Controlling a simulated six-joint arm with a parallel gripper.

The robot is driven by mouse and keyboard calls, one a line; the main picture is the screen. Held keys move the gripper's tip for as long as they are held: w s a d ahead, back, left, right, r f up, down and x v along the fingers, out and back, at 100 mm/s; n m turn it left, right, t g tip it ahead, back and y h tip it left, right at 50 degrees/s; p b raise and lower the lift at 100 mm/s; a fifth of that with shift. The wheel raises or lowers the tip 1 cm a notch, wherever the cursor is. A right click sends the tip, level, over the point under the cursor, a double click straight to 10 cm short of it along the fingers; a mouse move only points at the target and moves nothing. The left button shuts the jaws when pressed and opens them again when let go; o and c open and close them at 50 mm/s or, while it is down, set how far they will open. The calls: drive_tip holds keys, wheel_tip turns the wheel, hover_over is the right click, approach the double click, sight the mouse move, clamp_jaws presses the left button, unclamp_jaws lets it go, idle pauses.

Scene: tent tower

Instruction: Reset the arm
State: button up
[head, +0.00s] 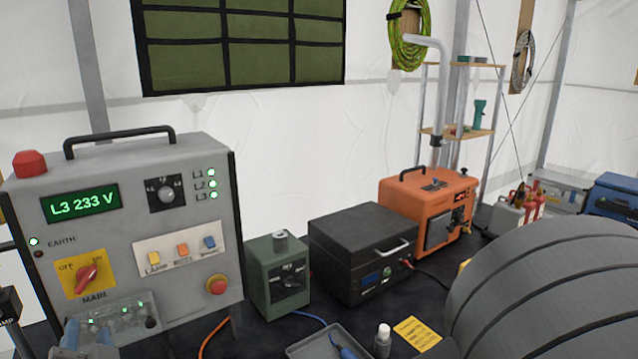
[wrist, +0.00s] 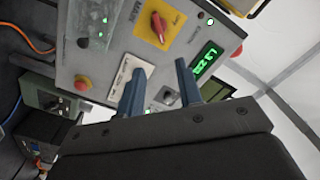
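My gripper (wrist: 158,86) shows in the wrist view with its two blue-grey fingers apart and nothing between them. It faces the grey power panel (wrist: 115,55), which looks turned on its side there. I cannot tell whether the fingertips touch the panel. In the head view the panel (head: 120,215) stands upright at the left. Its display (head: 80,203) reads L3 233 V, and the L1, L2 and L3 lamps and a lamp by EARTH are green. The red main switch (head: 88,278) sits on a yellow plate and points diagonally.
Right of the panel stand a green box (head: 262,295), a black case (head: 340,275) and an orange machine (head: 415,205) with a pipe. A grey tray (head: 310,345) and a small white bottle (head: 382,338) are in front. A large grey ribbed shape (head: 560,290) fills the lower right.

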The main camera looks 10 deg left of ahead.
sight(89, 279)
drive_tip(key=x, duration=1.4)
drive_tip(key=shift+w+a+f, duration=0.1)
drive_tip(key=shift+w+a, duration=0.2)
drive_tip(key=v, duration=1.7)
drive_tip(key=x, duration=1.7)
drive_tip(key=shift+w+a, duration=0.1)
drive_tip(key=shift+w, duration=0.1)
drive_tip(key=shift+s+n, duration=0.3)
drive_tip(key=shift+n, duration=0.1)
drive_tip(key=v, duration=1.7)
drive_tip(key=shift+w+a+r+n+t, duration=0.25)
drive_tip(key=shift+w+a+t, duration=0.1)
drive_tip(key=shift+w+a, duration=0.3)
drive_tip(key=shift+w+a+r+n+t, duration=0.2)
drive_tip(key=shift+w+a+n+t, duration=0.1)
drive_tip(key=shift+w+a, duration=0.3)
drive_tip(key=shift+w+a+r+n+t, duration=0.25)
drive_tip(key=shift+w+a+t, duration=0.1)
drive_tip(key=shift+w+a, duration=0.3)
drive_tip(key=shift+s, duration=0.1)
